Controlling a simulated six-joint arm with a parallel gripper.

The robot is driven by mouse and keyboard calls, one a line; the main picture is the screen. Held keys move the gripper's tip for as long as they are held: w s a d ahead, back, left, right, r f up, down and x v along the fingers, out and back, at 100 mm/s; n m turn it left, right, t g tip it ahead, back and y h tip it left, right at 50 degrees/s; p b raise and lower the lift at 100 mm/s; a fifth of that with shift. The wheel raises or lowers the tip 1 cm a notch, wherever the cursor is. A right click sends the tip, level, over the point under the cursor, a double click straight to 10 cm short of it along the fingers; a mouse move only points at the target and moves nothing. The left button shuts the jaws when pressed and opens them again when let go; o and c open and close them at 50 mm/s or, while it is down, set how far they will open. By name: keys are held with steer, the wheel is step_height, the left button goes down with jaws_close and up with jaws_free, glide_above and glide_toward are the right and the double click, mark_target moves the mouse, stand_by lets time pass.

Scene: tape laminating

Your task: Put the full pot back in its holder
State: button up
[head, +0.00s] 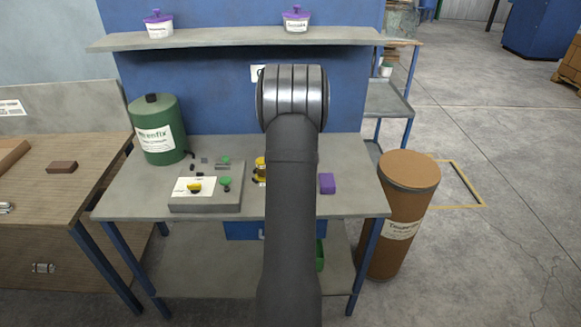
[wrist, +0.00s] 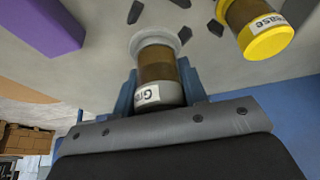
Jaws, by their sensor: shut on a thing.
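In the wrist view my gripper (wrist: 158,88) has its blue fingers shut on a small pot (wrist: 157,66) with amber-brown contents, pale grey ends and a white label starting "Gr". A second amber pot with a yellow end (wrist: 265,38) and a similar label stands apart from it, to the right. Several short dark pieces (wrist: 185,34) lie or stand on the grey bench near the pots; I cannot tell whether they form the holder. In the head view the yellow-ended pot (head: 260,166) shows beside my arm, which hides my gripper and the held pot.
A purple block (head: 327,184) sits on the bench (head: 357,205) right of my arm. A grey slab (head: 205,202) with a yellow item, green items and a white sheet lies left, near a green canister (head: 158,130). A shelf (head: 225,40) with purple-lidded tubs runs above. A brown drum (head: 403,210) stands right.

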steer(key=shift+w+a+f, duration=0.35)
steer(key=shift+a+f, duration=0.05)
steer(key=shift+a, duration=0.15)
steer(key=shift+f, duration=1.95)
steer(key=shift+f, duration=0.15)
steer(key=o, duration=1.1)
steer(key=v, duration=1.2)
steer(key=shift+w, duration=0.1)
